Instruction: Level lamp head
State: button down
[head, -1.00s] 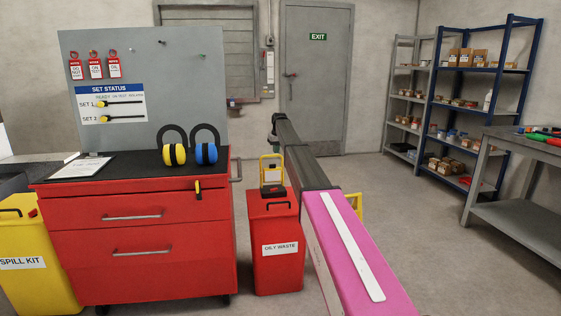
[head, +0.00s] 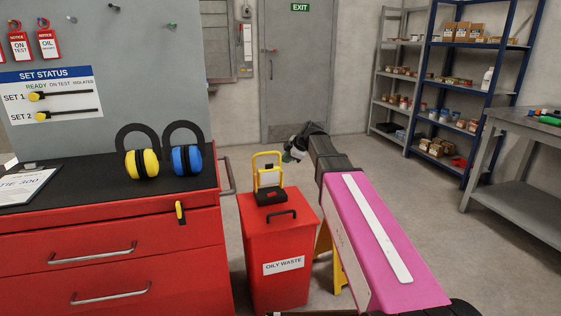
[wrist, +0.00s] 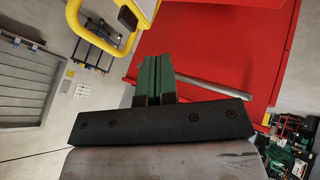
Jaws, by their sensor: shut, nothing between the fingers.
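A work lamp with a yellow tube frame (head: 267,156) and a black base stands at the red oily waste bin in the head view. Its small head sits inside the frame, and its tilt is too small to judge there. In the wrist view a yellow tube frame (wrist: 75,22) with a dark panel (wrist: 128,17) shows at the top, cut by the edge. My gripper (wrist: 155,66) is shut and empty, its green fingers together. They look apart from the yellow frame. In the head view my gripper is small at the far end of my arm.
The oily waste bin (head: 280,240) stands beside the red tool cabinet (head: 110,255), which has ear defenders (head: 142,164) on top. A yellow stand (head: 324,258) is partly hidden behind my arm. Shelves (head: 455,95) and a grey bench (head: 515,185) are at right, with open floor between.

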aim_at(270, 164)
jog(key=shift+w+a+f, duration=1.6)
jog(key=shift+w+f, duration=0.2)
jog(key=shift+w, duration=0.05)
jog(key=shift+w+a+f, duration=1.6)
jog(key=shift+w+f, duration=0.15)
jog(key=shift+w, duration=0.05)
jog(key=shift+w+a+r, duration=0.15)
jog(key=shift+w, duration=0.3)
jog(key=shift+w+a+r, duration=0.1)
jog(key=shift+w, duration=0.3)
